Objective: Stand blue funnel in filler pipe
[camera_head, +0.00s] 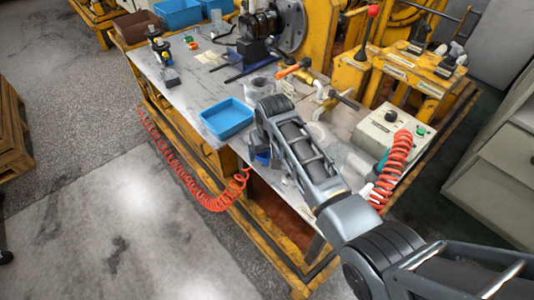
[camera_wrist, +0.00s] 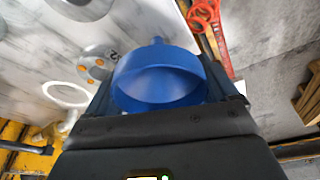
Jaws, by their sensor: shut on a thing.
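The blue funnel (camera_wrist: 158,85) is between the fingers of my gripper (camera_wrist: 165,92) in the wrist view. Its wide mouth faces the camera and its narrow spout points away, towards the top of the picture. In the head view my gripper (camera_head: 262,152) is over the bench's front edge, mostly hidden by my arm, with a little of the funnel's blue (camera_head: 262,160) showing. I cannot surely tell which part is the filler pipe. A white pipe fitting (camera_head: 321,92) with an orange handle beside it stands on the bench, behind and right of my gripper.
A blue tray (camera_head: 227,118) sits on the metal bench, left of my arm. A grey control box (camera_head: 385,130) and red coiled hose (camera_head: 397,165) are to the right. A flanged part with orange bolts (camera_wrist: 97,66) and a pale ring (camera_wrist: 66,95) show in the wrist view.

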